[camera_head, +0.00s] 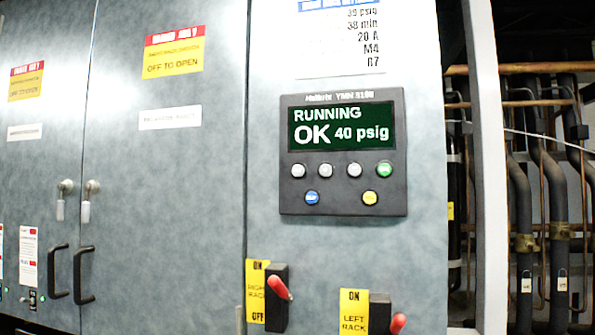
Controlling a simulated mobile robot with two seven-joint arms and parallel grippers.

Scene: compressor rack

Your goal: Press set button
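A dark control panel (343,152) is mounted on the grey cabinet front, right of the middle. Its green screen (341,126) reads "RUNNING OK 40 psig". Below the screen is a row of round buttons: three pale ones, the left one here (298,171), and a green one (385,170) at the right. Under these are a blue button (312,197) and a yellow button (370,198). The button labels are too small to read, so I cannot tell which is the set button. Neither of my grippers shows in the head view.
Two red-handled switches stand below the panel, labelled right rack (279,289) and left rack (398,323). Cabinet doors with black handles (84,275) are at the left. A white post (485,150) and pipes (555,200) are at the right. The space before the panel looks clear.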

